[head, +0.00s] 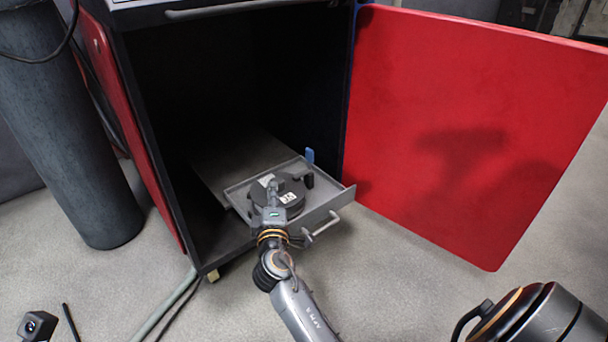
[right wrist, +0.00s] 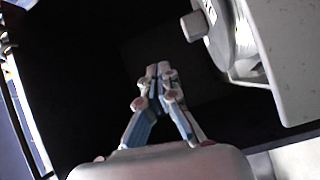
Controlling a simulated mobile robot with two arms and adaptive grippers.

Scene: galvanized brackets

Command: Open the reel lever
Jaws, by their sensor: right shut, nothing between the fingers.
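The dark round reel (head: 291,186) with white labels sits in a pulled-out grey drawer (head: 336,203) low in an open cabinet. In the right wrist view part of the reel (right wrist: 238,35) shows at the upper right, with a grey stub (right wrist: 194,27) sticking out to its left. I cannot tell whether this stub is the lever. My right gripper (head: 272,187) is over the drawer in front of the reel and hides part of it. In the right wrist view its fingers (right wrist: 158,72) are shut together and empty, apart from the stub. My left gripper is not in view.
The cabinet (head: 140,130) has its red door (head: 470,110) swung wide to the right. The drawer has a front handle (head: 322,226). A blue piece (head: 310,156) stands at the drawer's back right. A grey cylinder (head: 65,130) stands at left. Floor in front is mostly clear.

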